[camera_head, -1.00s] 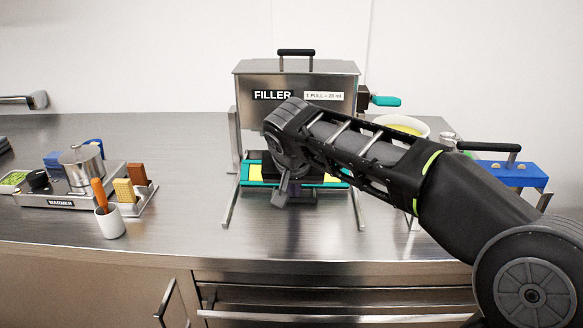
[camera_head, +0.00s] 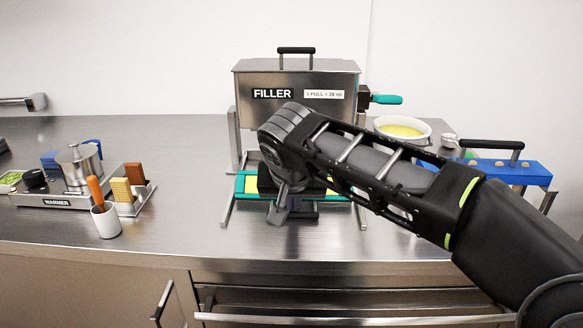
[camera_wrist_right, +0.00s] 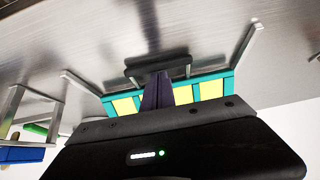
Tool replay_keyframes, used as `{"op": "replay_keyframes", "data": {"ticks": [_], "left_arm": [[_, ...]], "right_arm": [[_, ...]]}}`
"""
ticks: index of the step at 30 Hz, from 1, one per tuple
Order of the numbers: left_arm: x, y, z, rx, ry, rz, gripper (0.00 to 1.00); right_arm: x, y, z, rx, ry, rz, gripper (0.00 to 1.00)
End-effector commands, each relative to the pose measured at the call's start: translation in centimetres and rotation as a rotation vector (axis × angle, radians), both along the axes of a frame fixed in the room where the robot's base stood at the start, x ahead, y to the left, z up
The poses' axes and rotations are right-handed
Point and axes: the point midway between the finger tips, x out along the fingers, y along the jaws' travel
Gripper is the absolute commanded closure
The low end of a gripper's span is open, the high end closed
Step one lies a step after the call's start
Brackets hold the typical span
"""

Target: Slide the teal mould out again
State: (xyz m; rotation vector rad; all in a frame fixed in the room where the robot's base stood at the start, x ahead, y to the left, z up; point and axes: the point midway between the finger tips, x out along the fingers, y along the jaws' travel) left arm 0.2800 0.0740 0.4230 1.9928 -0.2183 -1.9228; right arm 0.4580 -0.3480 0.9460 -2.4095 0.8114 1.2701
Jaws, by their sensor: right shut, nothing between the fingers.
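The teal mould (camera_head: 240,186) lies low under the filler (camera_head: 310,120), with yellow filling in its cells. It also shows in the right wrist view (camera_wrist_right: 229,84), its middle hidden by my gripper. A dark bar like a handle (camera_head: 305,217) stands at its front edge and also shows in the right wrist view (camera_wrist_right: 180,70). My right gripper (camera_head: 294,206) is shut and empty, pointing down at the mould's front by this bar. In the wrist view its fingers (camera_wrist_right: 157,82) reach to the bar; whether they touch it I cannot tell. My left gripper is not in view.
The warmer (camera_head: 57,202) with a pot (camera_head: 79,165), and a white cup (camera_head: 107,222) with an orange-handled tool, stand at left. A white bowl of yellow liquid (camera_head: 402,128) and a blue rack (camera_head: 520,172) are at right. The counter front of the filler is clear.

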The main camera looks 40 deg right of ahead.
Motion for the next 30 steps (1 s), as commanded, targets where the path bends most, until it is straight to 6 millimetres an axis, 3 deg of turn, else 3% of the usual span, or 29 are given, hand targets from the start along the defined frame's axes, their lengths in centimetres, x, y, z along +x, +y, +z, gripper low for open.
{"op": "replay_keyframes", "data": {"ticks": [16,30], "left_arm": [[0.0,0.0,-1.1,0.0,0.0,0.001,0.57],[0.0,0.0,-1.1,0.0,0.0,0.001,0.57]], "right_arm": [[-2.2,1.7,-0.3,0.002,0.007,0.001,1.0],[-2.4,1.8,-0.3,0.003,0.009,0.0,1.0]]}}
